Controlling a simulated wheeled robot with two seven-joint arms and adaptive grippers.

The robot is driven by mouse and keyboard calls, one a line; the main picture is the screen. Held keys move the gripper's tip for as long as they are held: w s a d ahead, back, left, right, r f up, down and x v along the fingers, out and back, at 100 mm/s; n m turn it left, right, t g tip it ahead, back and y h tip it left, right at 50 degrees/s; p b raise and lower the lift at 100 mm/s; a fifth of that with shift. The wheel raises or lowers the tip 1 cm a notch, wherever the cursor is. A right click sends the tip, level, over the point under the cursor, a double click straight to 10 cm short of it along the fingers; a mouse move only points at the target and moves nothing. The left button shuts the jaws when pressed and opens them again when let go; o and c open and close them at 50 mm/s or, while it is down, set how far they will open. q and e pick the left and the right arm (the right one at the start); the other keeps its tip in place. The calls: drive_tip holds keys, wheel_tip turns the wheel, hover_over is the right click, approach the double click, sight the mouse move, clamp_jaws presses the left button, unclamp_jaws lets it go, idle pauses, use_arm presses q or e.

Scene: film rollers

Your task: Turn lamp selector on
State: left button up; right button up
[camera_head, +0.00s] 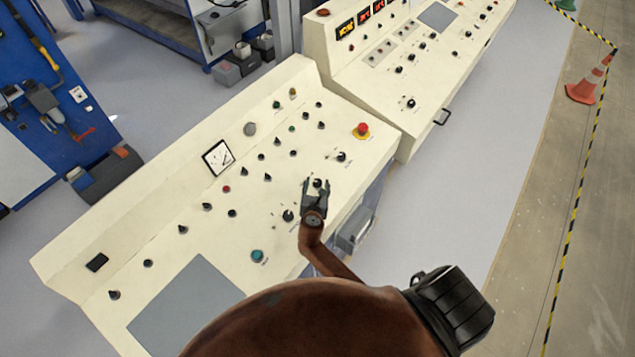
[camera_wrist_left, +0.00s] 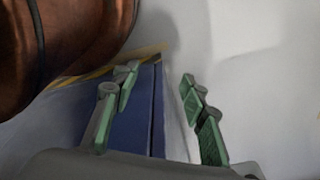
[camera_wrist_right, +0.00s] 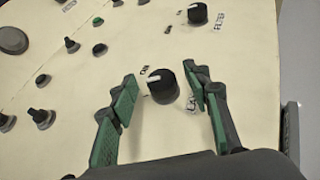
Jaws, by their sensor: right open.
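A black rotary selector knob (camera_wrist_right: 160,86) with a white pointer mark sits between the fingers of my right gripper in the right wrist view. Its pointer faces left, near a small label that seems to read "ON" (camera_wrist_right: 144,70). A larger label (camera_wrist_right: 192,106) beside it is partly hidden by a finger. My right gripper (camera_wrist_right: 160,90) is open, with a gap visible on both sides of the knob. In the head view the right gripper (camera_head: 316,188) is over the console around the knob (camera_head: 317,183). My left gripper (camera_wrist_left: 159,77) is open and empty, away from the console.
The cream console (camera_head: 190,270) carries several knobs, a dial gauge (camera_head: 218,158) and a red emergency button (camera_head: 361,130). A knob marked "FILTER" (camera_wrist_right: 197,13) is close by. A second console (camera_head: 440,70) stands behind. A traffic cone (camera_head: 588,82) is at the right.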

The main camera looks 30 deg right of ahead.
drive_tip(key=shift+x, duration=0.9)
drive_tip(key=shift+c, duration=0.3)
drive_tip(key=c, duration=1.1)
